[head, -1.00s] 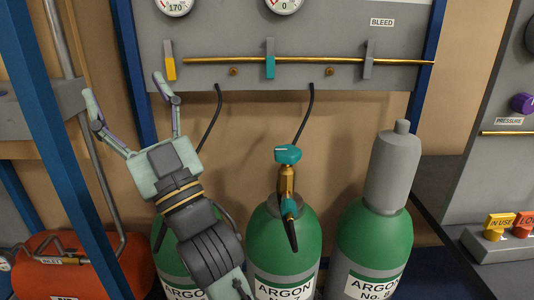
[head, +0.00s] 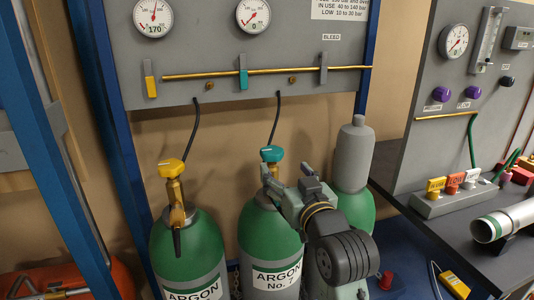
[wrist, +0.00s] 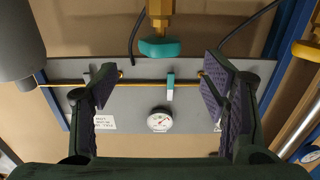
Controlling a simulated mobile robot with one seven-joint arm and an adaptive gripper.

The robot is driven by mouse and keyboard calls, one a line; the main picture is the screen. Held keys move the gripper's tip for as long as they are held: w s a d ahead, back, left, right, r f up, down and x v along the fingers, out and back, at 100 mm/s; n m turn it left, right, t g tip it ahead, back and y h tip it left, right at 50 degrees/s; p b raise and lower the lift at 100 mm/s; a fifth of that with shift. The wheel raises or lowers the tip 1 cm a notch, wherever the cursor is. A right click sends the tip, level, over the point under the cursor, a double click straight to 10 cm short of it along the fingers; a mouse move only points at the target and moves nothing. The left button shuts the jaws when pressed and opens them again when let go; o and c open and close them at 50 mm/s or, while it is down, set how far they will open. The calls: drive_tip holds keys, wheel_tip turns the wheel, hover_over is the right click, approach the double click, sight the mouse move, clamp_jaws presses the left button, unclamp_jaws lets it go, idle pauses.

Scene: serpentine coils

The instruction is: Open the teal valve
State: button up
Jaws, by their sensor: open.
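The teal valve knob (head: 272,154) tops the brass valve of the middle argon cylinder (head: 270,243). Its brass stem is mostly hidden behind my gripper in the head view. In the wrist view, which looks inverted, the teal knob (wrist: 159,48) is at the top centre, under its brass fitting. My gripper (head: 287,171) is open and empty, at the knob's lower right in the head view. In the wrist view, the gripper's fingers (wrist: 160,88) stand wide apart, left and right of the knob's line. No contact with the knob shows.
A yellow-knobbed valve (head: 171,168) stands on the left cylinder. A grey-capped cylinder (head: 353,155) is close on the right, partly behind my arm. The gauge panel (head: 200,45) behind carries a brass rod and a teal tag (head: 243,78). A dark bench (head: 430,225) is at right.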

sight(272, 150)
drive_tip(key=p+x, duration=0.2)
drive_tip(key=x, duration=0.8)
drive_tip(key=shift+w+p, duration=0.15)
drive_tip(key=shift+p, duration=0.25)
drive_tip(key=shift+c, duration=0.4)
drive_tip(key=c, duration=1.1)
